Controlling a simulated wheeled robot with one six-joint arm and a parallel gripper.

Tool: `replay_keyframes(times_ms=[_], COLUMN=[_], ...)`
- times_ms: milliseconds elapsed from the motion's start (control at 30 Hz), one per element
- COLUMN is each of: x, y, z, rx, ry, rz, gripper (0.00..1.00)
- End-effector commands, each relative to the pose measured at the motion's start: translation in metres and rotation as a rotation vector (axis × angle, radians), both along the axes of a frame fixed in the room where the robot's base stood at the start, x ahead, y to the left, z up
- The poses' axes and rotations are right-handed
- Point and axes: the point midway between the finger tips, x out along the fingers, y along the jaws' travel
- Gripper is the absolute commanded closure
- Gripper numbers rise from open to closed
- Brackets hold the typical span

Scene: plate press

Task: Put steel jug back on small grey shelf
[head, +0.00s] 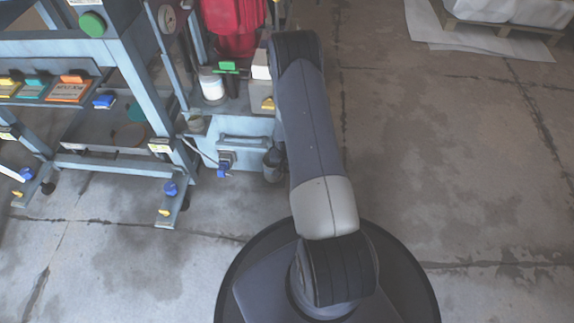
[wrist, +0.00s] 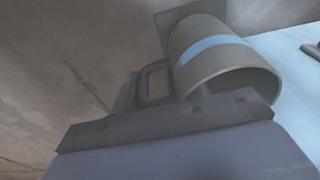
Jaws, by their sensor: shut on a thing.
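The steel jug (wrist: 215,62) is a grey cylinder with a light blue band, tilted in the wrist view, its round end facing right. My gripper (wrist: 165,100) is shut on the jug at its near side, by what looks like a dark handle. A small grey plate (wrist: 188,14), possibly the small grey shelf, shows just beyond the jug; I cannot tell whether they touch.
A light blue cabinet (head: 243,150) stands just left of my arm. A blue-grey rack (head: 150,95) with trays and coloured clips is further left. A white tin (head: 211,84) and a red machine part (head: 236,25) are above the cabinet. The floor to the right is clear up to a pallet (head: 500,28).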

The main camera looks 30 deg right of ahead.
Motion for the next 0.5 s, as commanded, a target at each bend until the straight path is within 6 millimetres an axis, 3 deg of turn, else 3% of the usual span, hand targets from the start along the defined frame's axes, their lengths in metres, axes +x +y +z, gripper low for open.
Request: replay_keyframes(times_ms=[33, 100, 467, 500], x=[-0.0015, -0.0025, -0.0024, -0.0025], y=[-0.0007, -0.0013, -0.0012, -0.0012], z=[-0.0118, -0.0167, -0.0179, -0.0178], rx=[0.001, 0.000, 0.000, 0.000], ry=[0.001, -0.001, -0.001, -0.001], rz=[-0.001, -0.001, -0.002, -0.002], gripper=[0.94, 0.94, 0.94, 0.55])
